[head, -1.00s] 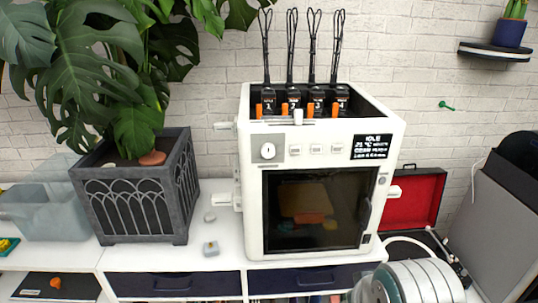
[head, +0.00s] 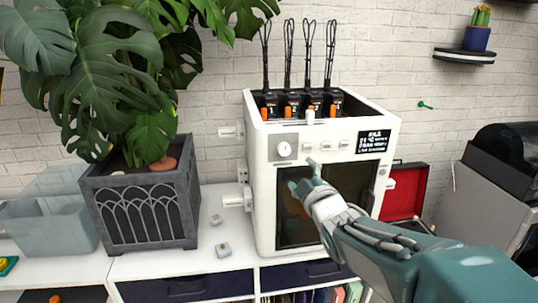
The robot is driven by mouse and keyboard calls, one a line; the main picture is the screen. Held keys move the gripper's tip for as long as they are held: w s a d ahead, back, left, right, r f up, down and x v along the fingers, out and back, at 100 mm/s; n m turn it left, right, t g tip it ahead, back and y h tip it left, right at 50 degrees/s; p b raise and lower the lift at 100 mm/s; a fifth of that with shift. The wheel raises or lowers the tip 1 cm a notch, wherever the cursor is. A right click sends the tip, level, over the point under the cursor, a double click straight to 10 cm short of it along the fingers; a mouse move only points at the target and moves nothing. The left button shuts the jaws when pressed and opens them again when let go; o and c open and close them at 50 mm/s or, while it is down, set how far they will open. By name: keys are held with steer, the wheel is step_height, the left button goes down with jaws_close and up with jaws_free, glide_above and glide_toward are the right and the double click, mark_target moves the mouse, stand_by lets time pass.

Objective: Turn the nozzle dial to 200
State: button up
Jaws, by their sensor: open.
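The white 3D printer (head: 262,215) stands on the white cabinet. Its round white nozzle dial (head: 284,149) sits on a grey plate at the upper left of the front; its small mark is too small to read. A dark display (head: 371,143) with white text is at the upper right of the front. My gripper (head: 302,174) is open and empty, in front of the printer door, below and slightly right of the dial. It appears apart from the dial. My gripper and arm hide part of the door.
Small push buttons (head: 326,146) sit right of the dial. A plant in a grey planter (head: 145,200) stands left, its leaves reaching near the printer top. Two small grey objects lie on the cabinet (head: 205,250) between them. A red open case (head: 405,195) is behind at right.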

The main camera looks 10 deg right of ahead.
mark_target(286, 152)
steer(key=w, duration=0.3)
steer(key=w+a, duration=0.1)
steer(key=w, duration=0.6)
steer(key=shift+w+a, duration=0.1)
steer(key=shift+a, duration=0.05)
steer(key=shift+w+a, duration=0.15)
steer(key=shift+w, duration=0.2)
steer(key=shift+d, duration=0.2)
steer(key=shift+c, duration=1)
jaws_close()
